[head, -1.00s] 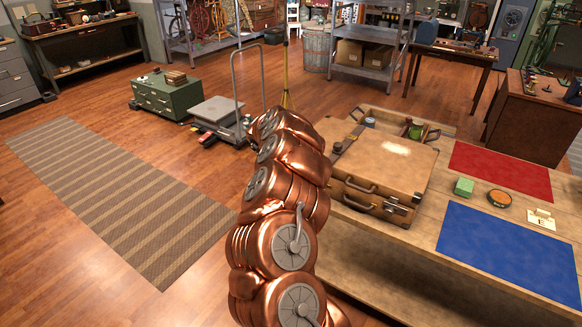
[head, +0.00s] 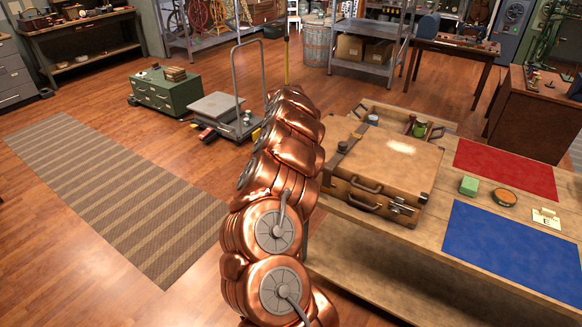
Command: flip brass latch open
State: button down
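A tan leather suitcase (head: 390,163) lies closed on the wooden bench, with brown handles on its front side. A small metal latch (head: 399,207) shows at the right end of that front side; it is too small to tell whether it is shut or flipped. The front left corner of the suitcase is partly hidden behind my copper arm. My arm rises from the bottom middle, and its upper links stand left of the suitcase. My gripper does not show.
The wooden bench (head: 430,237) also bears a red mat (head: 506,168), a blue mat (head: 510,250), a green block (head: 468,185), a round tin (head: 504,197) and a card marked E (head: 546,218). An open tray (head: 450,127) with jars stands behind the suitcase. A trolley (head: 216,108) stands at left.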

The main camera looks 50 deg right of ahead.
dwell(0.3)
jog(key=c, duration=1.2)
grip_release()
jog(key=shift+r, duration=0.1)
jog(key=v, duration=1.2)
